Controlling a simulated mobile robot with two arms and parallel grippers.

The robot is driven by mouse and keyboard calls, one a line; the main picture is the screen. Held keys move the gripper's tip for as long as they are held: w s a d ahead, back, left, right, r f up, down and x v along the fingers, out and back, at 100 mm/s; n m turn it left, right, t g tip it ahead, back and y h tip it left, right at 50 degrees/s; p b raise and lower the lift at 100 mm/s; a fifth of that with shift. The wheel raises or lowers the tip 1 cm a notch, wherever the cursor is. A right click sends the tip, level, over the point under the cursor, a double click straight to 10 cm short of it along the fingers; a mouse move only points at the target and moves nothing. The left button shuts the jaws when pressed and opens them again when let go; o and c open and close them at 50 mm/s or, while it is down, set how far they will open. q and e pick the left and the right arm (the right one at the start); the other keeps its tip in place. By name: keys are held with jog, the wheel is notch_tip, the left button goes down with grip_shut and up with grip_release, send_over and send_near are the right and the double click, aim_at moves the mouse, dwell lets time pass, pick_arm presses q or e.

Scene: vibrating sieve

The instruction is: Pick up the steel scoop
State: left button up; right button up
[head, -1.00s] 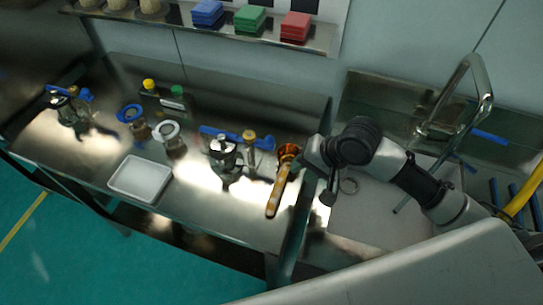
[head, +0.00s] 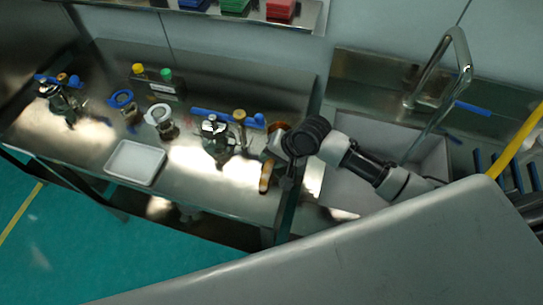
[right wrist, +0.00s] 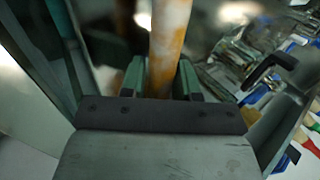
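The steel scoop (head: 265,180), brownish with a long handle, lies at the right end of the steel table in the head view. My right gripper (head: 284,178) is at the scoop and covers part of it. In the right wrist view the scoop's rusty-looking handle (right wrist: 170,42) runs between the two green fingers of my right gripper (right wrist: 160,76). The handle nearly fills the gap between them. Whether the fingers press on it cannot be told. My left gripper is not in view.
On the steel table (head: 215,180) stand a white tray (head: 135,163), a jar with a white ring (head: 158,116) and a metal device (head: 215,140). A sink (head: 350,195) with a tall faucet (head: 462,65) is to the right. A shelf with coloured stacks runs along the back.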

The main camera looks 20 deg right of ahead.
jog(key=shift+c, duration=0.8)
grip_shut()
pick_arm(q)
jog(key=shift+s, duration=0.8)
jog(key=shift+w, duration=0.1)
